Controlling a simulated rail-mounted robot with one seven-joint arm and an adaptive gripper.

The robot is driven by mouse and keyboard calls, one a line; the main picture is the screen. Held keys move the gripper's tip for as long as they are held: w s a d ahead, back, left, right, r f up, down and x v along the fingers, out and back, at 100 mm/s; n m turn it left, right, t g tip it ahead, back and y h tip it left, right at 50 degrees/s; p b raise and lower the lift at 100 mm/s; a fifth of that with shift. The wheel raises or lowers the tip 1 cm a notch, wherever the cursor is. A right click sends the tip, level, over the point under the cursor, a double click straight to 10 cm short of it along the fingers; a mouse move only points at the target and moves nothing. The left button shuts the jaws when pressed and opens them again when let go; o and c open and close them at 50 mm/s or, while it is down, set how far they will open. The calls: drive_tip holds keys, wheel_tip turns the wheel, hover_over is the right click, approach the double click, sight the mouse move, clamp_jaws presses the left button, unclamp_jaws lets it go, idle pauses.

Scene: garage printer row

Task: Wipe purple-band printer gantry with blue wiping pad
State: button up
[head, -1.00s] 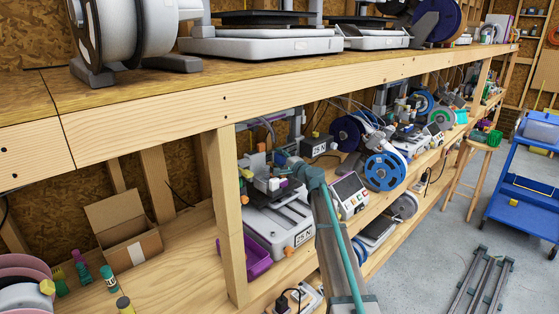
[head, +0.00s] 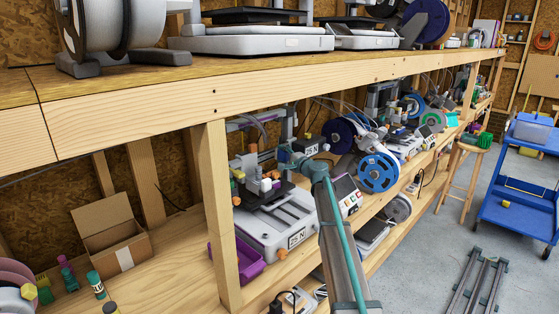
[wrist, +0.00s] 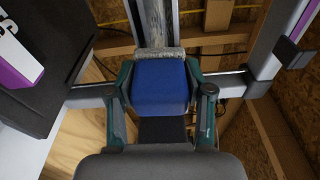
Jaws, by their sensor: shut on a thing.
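My gripper (wrist: 160,80) is shut on the blue wiping pad (wrist: 160,90); its green fingers press the pad from both sides. The pad's pale grey wiping face points away from me, close to a grey upright and a horizontal rod of the printer gantry (wrist: 240,83). I cannot tell whether it touches. Purple shows on the right upright (wrist: 286,45). In the head view, my gripper (head: 264,156) is small beside the printer's gantry (head: 285,128), above its white base (head: 275,225). The pad is too small to make out there.
A wooden post (head: 217,215) and the upper shelf's front beam (head: 215,103) frame the printer. A purple bin (head: 250,262) stands in front of it. A blue spool (head: 378,172) and small screen (head: 346,195) are to the right. An open cardboard box (head: 110,235) stands left.

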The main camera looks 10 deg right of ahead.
sight(267, 157)
drive_tip(key=shift+w+d+b, duration=0.6)
drive_tip(key=shift+d, duration=0.25)
drive_tip(key=shift+w+d+b, duration=0.6)
drive_tip(key=shift+d, duration=0.2)
drive_tip(key=shift+s+a+b, duration=0.45)
drive_tip(key=shift+s+a, duration=0.6)
drive_tip(key=shift+a, duration=0.4)
drive_tip(key=shift+s+a+b, duration=0.45)
drive_tip(key=shift+s+a, duration=0.6)
drive_tip(key=shift+a, duration=0.45)
drive_tip(key=shift+s+a+b, duration=0.45)
drive_tip(key=shift+s+a, duration=0.6)
drive_tip(key=shift+a, duration=0.4)
drive_tip(key=d+b+v, duration=0.1)
drive_tip(key=v, duration=0.5)
drive_tip(key=shift+w, duration=0.25)
drive_tip(key=v, duration=0.3)
drive_tip(key=shift+w+d+b, duration=0.1)
drive_tip(key=shift+d+b, duration=0.1)
drive_tip(key=shift+b, duration=0.15)
